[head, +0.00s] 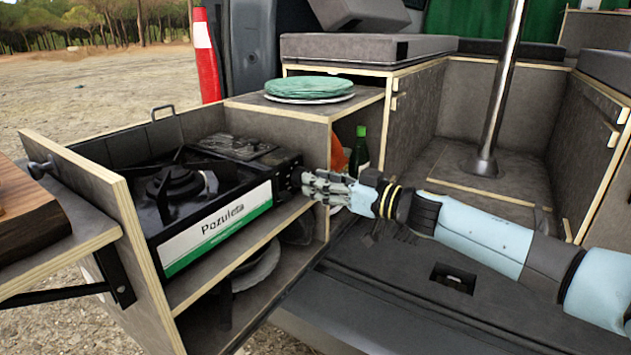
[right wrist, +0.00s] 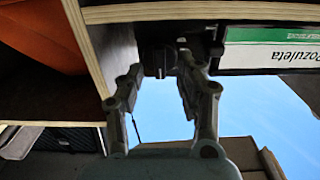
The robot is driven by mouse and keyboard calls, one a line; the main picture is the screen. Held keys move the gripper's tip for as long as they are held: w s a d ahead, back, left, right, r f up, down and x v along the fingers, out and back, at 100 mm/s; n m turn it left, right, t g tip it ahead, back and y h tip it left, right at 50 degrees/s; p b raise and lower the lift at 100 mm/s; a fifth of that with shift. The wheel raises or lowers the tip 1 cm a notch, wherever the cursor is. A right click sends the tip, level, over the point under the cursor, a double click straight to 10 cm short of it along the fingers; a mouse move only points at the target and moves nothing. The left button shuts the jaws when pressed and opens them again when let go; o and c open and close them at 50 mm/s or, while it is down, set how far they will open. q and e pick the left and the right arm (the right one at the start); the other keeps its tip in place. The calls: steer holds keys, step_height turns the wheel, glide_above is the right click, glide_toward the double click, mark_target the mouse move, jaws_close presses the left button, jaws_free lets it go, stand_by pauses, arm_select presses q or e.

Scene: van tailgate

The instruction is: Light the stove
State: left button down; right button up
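The camping stove (head: 215,215), black with a white and green "Pozuleta" front label, sits in the pull-out at the left of the head view. Its burner (head: 176,185) shows no visible flame. A dark knob (right wrist: 159,62) is at the stove's right end, by the label (right wrist: 275,45) in the right wrist view. My right gripper (head: 308,184) reaches it from the right. Its fingertips (right wrist: 160,70) lie on both sides of the knob, very close to it. I cannot tell whether they press on it. My left gripper is not in view.
Green plates (head: 309,87) lie on the cabinet top behind the stove. A green bottle (head: 359,152) stands in the compartment behind my right gripper. A wooden panel (head: 105,200) borders the stove's left end. A metal pole (head: 502,85) rises at the right.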

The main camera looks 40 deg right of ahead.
steer(key=shift+w+a, duration=0.2)
steer(key=shift+w, duration=0.35)
jaws_close()
